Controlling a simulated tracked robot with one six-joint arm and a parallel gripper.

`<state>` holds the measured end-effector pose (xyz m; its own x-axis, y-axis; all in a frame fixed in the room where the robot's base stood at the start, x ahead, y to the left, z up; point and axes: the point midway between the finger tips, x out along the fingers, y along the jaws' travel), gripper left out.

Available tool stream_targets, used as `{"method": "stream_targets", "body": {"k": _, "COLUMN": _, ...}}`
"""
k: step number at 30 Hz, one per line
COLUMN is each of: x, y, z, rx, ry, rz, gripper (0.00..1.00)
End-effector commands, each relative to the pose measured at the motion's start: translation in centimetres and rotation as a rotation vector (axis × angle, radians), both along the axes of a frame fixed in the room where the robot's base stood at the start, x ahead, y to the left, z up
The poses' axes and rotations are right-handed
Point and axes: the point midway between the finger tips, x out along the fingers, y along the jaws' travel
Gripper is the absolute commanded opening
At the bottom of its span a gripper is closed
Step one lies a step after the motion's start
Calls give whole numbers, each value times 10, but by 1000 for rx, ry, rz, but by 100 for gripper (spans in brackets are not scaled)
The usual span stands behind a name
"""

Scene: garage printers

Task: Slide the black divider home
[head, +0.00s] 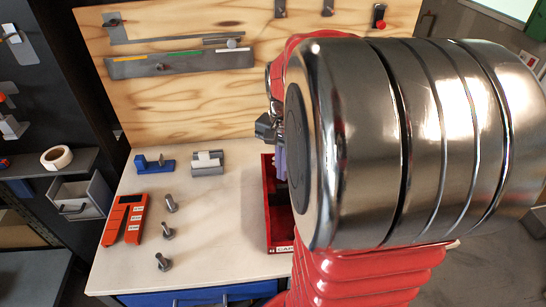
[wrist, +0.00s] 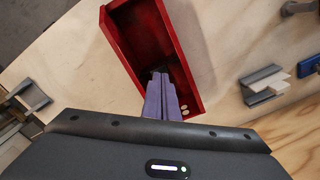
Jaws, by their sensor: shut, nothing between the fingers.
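A narrow red box (head: 270,238) with a label on its front end stands on the pale bench, partly hidden behind my arm in the head view. In the wrist view the red box (wrist: 188,45) lies slanted, with a dark inside and small pale discs (wrist: 184,110) near its near end. My gripper (wrist: 160,76) is shut and empty, its purple fingers reaching over or into the box. Something dark shows at the fingertips. I cannot make out the black divider for sure against the dark inside. In the head view only a little of my gripper (head: 279,163) shows beside the arm.
Left of the box lie several bolts (head: 166,233), an orange labelled holder (head: 125,219), a blue part (head: 153,164) and a grey holder with a white block (head: 207,162). A plywood tool board (head: 170,110) rises behind. The bench between bolts and box is clear.

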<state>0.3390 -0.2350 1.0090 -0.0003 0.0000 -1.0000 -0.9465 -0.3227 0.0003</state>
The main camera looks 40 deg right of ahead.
Motion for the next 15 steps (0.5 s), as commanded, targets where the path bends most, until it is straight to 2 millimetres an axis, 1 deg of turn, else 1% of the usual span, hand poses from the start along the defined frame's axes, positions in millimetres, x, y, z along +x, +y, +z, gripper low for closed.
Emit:
{"method": "stream_targets", "body": {"k": 3, "x": 0, "y": 0, "z": -13, "rx": 2, "ry": 3, "rz": 0, "gripper": 0}}
{"method": "stream_targets", "body": {"k": 6, "x": 0, "y": 0, "z": -20, "rx": 1, "ry": 1, "rz": 0, "gripper": 0}}
{"method": "stream_targets", "body": {"k": 10, "x": 0, "y": 0, "z": -25, "rx": 0, "ry": 0, "rz": 0, "gripper": 0}}
{"method": "stream_targets", "body": {"k": 15, "x": 0, "y": 0, "z": -26, "rx": 0, "ry": 0, "rz": 0, "gripper": 0}}
